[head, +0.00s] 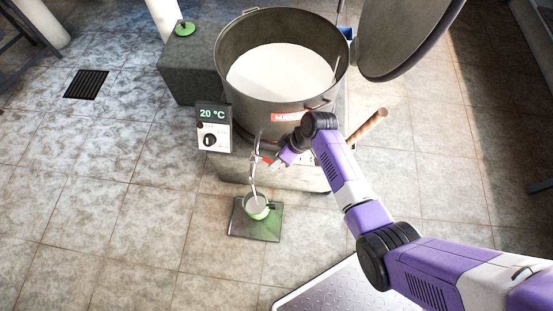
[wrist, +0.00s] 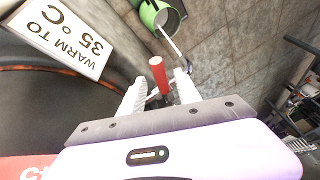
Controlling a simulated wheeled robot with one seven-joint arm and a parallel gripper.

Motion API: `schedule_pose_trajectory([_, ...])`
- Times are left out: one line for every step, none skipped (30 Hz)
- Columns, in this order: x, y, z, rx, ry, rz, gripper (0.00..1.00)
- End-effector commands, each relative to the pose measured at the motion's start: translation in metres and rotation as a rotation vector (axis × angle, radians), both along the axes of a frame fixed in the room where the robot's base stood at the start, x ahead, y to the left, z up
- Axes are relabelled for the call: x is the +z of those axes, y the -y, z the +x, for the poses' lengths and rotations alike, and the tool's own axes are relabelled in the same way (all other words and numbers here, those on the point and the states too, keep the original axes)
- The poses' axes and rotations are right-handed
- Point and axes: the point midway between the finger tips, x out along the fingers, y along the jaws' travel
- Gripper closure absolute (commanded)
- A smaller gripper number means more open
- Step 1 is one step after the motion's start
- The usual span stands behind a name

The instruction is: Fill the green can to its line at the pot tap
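The green can (head: 262,213) stands upright on a dark pad under the tap, with white liquid inside. Its fill line cannot be made out. The can also shows at the top of the wrist view (wrist: 147,14). A thin white stream (wrist: 172,42) runs between the tap and the can. The tap's red handle (wrist: 158,75) stands between my gripper's fingers, with a gap on each side. My gripper (wrist: 158,88) is open around the handle, and in the head view (head: 270,164) it is beside the tap at the pot's front.
The large pot (head: 232,85) holds white liquid; its lid (head: 405,35) is raised at right. A control box (head: 214,128) reads 20 °C. A sign (wrist: 67,38) says warm to 35 °C. A wooden handle (head: 367,126) sticks out at right. A metal plate (head: 345,290) lies in front.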

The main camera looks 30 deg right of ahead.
Motion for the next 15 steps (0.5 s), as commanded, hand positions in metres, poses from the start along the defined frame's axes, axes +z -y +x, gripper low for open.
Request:
schedule_pose_trajectory([0.01,0.003,-0.002,-0.001,0.001,0.0,0.6])
schedule_pose_trajectory([0.015,0.005,-0.003,-0.001,0.003,-0.001,0.6])
schedule_pose_trajectory([0.021,0.008,-0.004,-0.001,0.003,-0.001,0.6])
schedule_pose_trajectory([0.026,0.01,-0.005,-0.002,0.004,-0.001,0.6])
schedule_pose_trajectory([0.03,0.012,-0.006,-0.002,0.002,0.0,0.6])
schedule_pose_trajectory([0.036,0.014,-0.008,-0.002,0.003,-0.001,0.6])
schedule_pose_trajectory([0.04,0.016,-0.009,-0.003,0.001,-0.001,0.6])
schedule_pose_trajectory([0.043,0.017,-0.01,-0.002,0.001,-0.001,0.6])
schedule_pose_trajectory([0.047,0.019,-0.011,-0.003,0.001,-0.001,0.6])
schedule_pose_trajectory([0.05,0.02,-0.012,-0.002,0.001,-0.001,0.6])
schedule_pose_trajectory([0.052,0.021,-0.013,-0.001,0.001,0.0,0.6])
schedule_pose_trajectory([0.055,0.022,-0.013,-0.001,0.0,-0.001,0.6])
schedule_pose_trajectory([0.056,0.022,-0.014,-0.001,0.0,-0.001,0.6])
schedule_pose_trajectory([0.057,0.023,-0.014,-0.001,0.0,-0.001,0.6])
schedule_pose_trajectory([0.058,0.023,-0.014,0.0,0.0,-0.001,0.6])
